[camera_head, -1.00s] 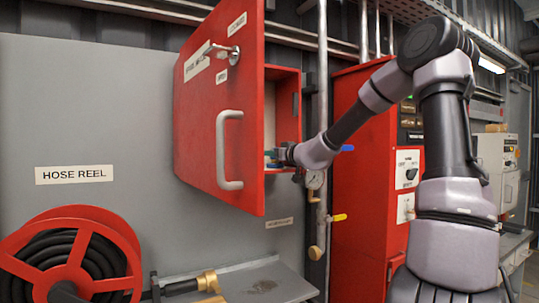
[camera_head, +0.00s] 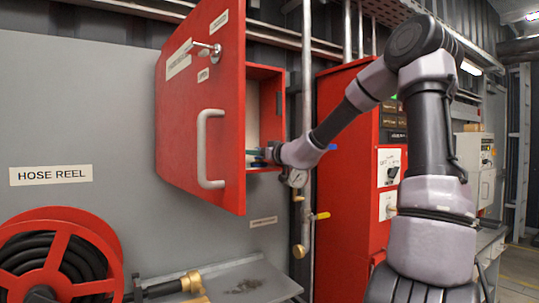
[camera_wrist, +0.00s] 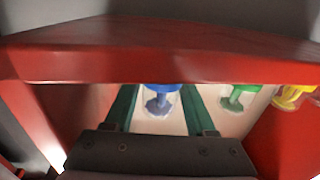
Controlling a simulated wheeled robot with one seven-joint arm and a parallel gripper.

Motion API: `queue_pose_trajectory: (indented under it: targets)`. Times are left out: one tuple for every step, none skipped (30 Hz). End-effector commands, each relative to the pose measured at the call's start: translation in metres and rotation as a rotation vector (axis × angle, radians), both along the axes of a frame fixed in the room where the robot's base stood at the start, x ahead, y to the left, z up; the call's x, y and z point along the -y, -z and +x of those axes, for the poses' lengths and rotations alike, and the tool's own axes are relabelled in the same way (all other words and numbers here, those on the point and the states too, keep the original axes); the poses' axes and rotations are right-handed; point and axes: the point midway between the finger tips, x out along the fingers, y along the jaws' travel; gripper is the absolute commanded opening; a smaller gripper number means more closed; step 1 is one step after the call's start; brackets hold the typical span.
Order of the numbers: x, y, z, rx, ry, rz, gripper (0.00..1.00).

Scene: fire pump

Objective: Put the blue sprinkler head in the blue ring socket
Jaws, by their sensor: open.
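A blue sprinkler head (camera_wrist: 160,98), with a bright blue top and a duller blue-grey stem and foot, shows inside a red box in the wrist view. My gripper (camera_wrist: 158,90) is open, with one teal finger on each side of it. I cannot tell whether either finger touches it. In the head view my gripper (camera_head: 258,154) reaches into the open red cabinet (camera_head: 264,75) at its lower part. A small blue patch shows by the fingers there. I cannot make out a blue ring socket in either view.
In the wrist view, green (camera_wrist: 238,95) and yellow (camera_wrist: 290,97) pieces stand right of the blue one. A red edge (camera_wrist: 150,62) crosses close above my fingers.

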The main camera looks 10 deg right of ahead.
Motion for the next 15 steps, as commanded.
queue_pose_trajectory:
  targets:
    - [0.005, 0.0, -0.005, 0.0, 0.004, 0.0, 0.56]
    - [0.006, 0.0, -0.008, -0.001, 0.004, 0.0, 0.56]
    - [0.008, 0.0, -0.012, 0.0, 0.004, -0.001, 0.56]
    - [0.01, 0.0, -0.015, 0.0, 0.005, 0.0, 0.56]
    - [0.012, 0.0, -0.018, 0.0, 0.005, 0.0, 0.56]
    - [0.014, 0.0, -0.022, -0.001, 0.005, 0.0, 0.56]
    - [0.015, 0.0, -0.025, -0.001, 0.005, 0.0, 0.56]
    - [0.017, 0.0, -0.028, 0.0, 0.005, -0.001, 0.56]
    - [0.018, 0.0, -0.032, 0.0, 0.004, -0.001, 0.56]
    - [0.02, 0.0, -0.035, 0.0, 0.004, -0.001, 0.56]
    - [0.022, 0.0, -0.037, 0.0, 0.005, -0.001, 0.56]
    - [0.023, 0.0, -0.041, -0.001, 0.004, 0.0, 0.56]
    - [0.025, 0.0, -0.044, -0.001, 0.004, 0.0, 0.56]
    - [0.026, 0.0, -0.047, -0.001, 0.005, 0.0, 0.56]
    - [0.028, 0.0, -0.051, -0.001, 0.004, 0.0, 0.56]
